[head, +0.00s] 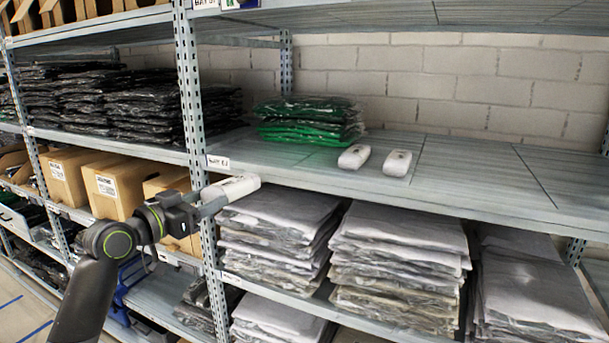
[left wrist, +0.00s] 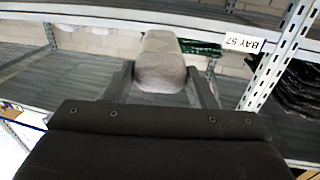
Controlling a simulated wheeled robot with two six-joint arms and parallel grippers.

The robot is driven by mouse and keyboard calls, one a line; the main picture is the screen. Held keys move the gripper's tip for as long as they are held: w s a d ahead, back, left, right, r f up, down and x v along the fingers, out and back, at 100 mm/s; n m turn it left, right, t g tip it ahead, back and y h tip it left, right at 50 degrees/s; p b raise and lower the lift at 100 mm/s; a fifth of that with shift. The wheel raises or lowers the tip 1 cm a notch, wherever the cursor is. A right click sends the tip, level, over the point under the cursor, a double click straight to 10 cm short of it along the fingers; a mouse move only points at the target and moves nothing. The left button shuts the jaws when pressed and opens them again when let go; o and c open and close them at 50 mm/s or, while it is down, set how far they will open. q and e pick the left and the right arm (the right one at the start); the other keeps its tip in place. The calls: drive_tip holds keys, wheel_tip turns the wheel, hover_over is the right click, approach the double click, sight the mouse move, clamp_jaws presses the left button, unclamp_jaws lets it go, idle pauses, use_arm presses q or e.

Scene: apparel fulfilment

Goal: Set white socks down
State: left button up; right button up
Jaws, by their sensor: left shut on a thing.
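My left gripper (head: 218,194) is shut on a rolled pair of white socks (head: 240,186). It holds them just in front of the middle shelf's front edge, beside the metal upright. In the left wrist view the held socks (left wrist: 160,62) sit between the two fingers and look pale grey-white. Two more white sock rolls lie on the middle shelf, one on the left (head: 354,157) and one on the right (head: 397,163), side by side with a small gap. My right gripper is not in view.
A stack of green bagged garments (head: 310,120) lies on the middle shelf (head: 480,179), left of the sock rolls. The shelf is clear to their right. The perforated upright (head: 190,90) stands close to my left gripper. Grey bagged stacks (head: 395,260) fill the shelf below.

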use_arm(q)
drive_tip(key=s+f+b, duration=0.2)
drive_tip(key=s+f, duration=0.3)
drive_tip(key=f, duration=0.6)
drive_tip(key=s+f+n+t+y+b, duration=0.1)
drive_tip(key=s+f+b, duration=0.4)
drive_tip(key=s+f, duration=1.3)
drive_tip(key=s, duration=0.3)
drive_tip(key=shift+s+y, duration=0.25)
drive_tip(key=shift+y, duration=0.05)
